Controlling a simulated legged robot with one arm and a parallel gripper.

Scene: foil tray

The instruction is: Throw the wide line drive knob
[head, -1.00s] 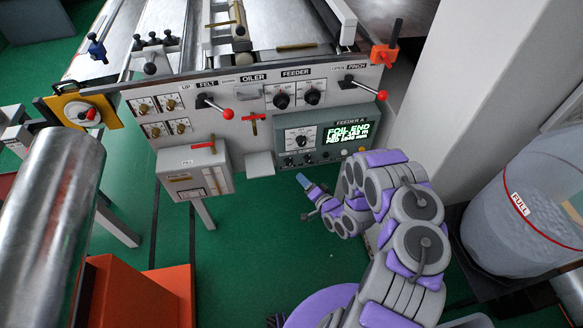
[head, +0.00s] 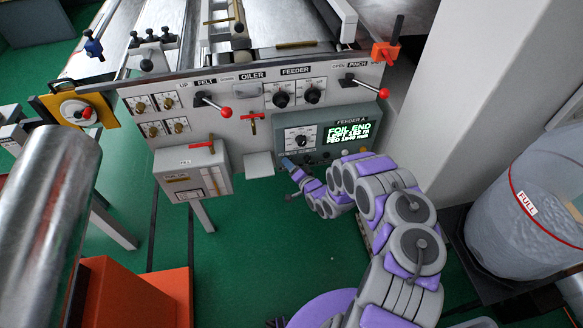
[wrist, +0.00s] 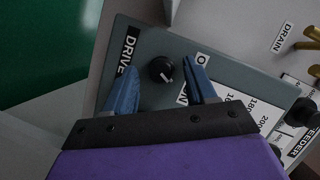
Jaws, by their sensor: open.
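A small black drive knob (wrist: 161,69) with a white pointer mark sits on the grey-green panel face beside a black DRIVE label (wrist: 130,47) in the wrist view. My gripper (wrist: 163,80) is open, with one blue finger on each side of the knob in that view. Whether the fingers touch it or stand short of it cannot be told. In the head view my gripper (head: 287,164) is at the lower left corner of the FEEDER A box (head: 290,138), and the arm hides the knob there.
The FEEDER A box has a lit green display (head: 348,132) and a larger dial (head: 301,140). Red-ball levers (head: 226,112) and black knobs (head: 281,99) are above it. A white box (head: 190,172) stands left, a FULL container (head: 535,215) right. Green floor below is clear.

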